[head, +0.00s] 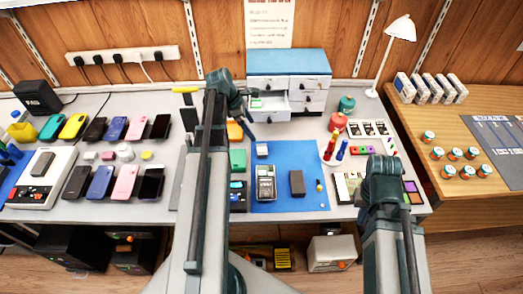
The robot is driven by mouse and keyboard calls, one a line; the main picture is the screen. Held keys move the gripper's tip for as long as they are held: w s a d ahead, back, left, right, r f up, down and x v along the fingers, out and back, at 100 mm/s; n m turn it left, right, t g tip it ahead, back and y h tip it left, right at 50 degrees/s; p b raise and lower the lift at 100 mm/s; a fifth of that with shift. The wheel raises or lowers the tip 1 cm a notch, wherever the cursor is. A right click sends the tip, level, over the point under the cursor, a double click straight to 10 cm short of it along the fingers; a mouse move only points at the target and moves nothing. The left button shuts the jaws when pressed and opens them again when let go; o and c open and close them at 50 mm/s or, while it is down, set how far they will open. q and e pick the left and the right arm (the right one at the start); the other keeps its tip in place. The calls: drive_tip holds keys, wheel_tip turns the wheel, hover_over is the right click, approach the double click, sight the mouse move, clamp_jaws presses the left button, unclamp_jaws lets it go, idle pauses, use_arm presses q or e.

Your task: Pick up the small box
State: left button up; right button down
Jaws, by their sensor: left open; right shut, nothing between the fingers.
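Several things could be the small box; I cannot tell which is meant. A small light item with a green patch (257,103) lies in the open drawer (270,114) of the blue-topped cabinet (288,64). A small lavender block (262,150) and a dark brown block (297,183) lie on the blue mat (290,157). My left gripper (249,108) is open at the left end of the open drawer, with nothing seen held. My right gripper (384,172) is shut and empty over the front right of the table; its fingertips are hard to make out.
Phones (101,182) lie in rows at the left, beside a white scale (42,176). A lamp (400,28) stands behind right. White boxes (437,88) and small jars (455,154) stand on the wooden table (460,190). My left arm hides part of the table's middle.

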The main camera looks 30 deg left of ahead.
use_arm(q)
drive_tip(key=b, duration=0.7)
hover_over(262, 149)
drive_tip(key=s+a, duration=0.1)
drive_tip(key=s, duration=0.1)
drive_tip(key=f, duration=0.7)
drive_tip(key=shift+w+f, duration=0.15)
drive_tip(key=shift+w, duration=0.1)
drive_tip(key=shift+w+d+f+b, duration=0.15)
drive_tip(key=shift+f+b, duration=0.2)
drive_tip(key=b+x, duration=0.2)
drive_tip(key=a+b+x, duration=0.1)
drive_tip(key=b+x, duration=0.2)
drive_tip(key=shift+f, duration=0.35)
drive_tip(key=shift+r, duration=0.1)
drive_tip(key=shift+c, duration=0.2)
drive_tip(key=c, duration=1.2)
drive_tip(key=shift+r, duration=0.15)
wheel_tip(262, 149, up, 18)
drive_tip(key=p, duration=1.8)
drive_tip(key=shift+a, duration=0.1)
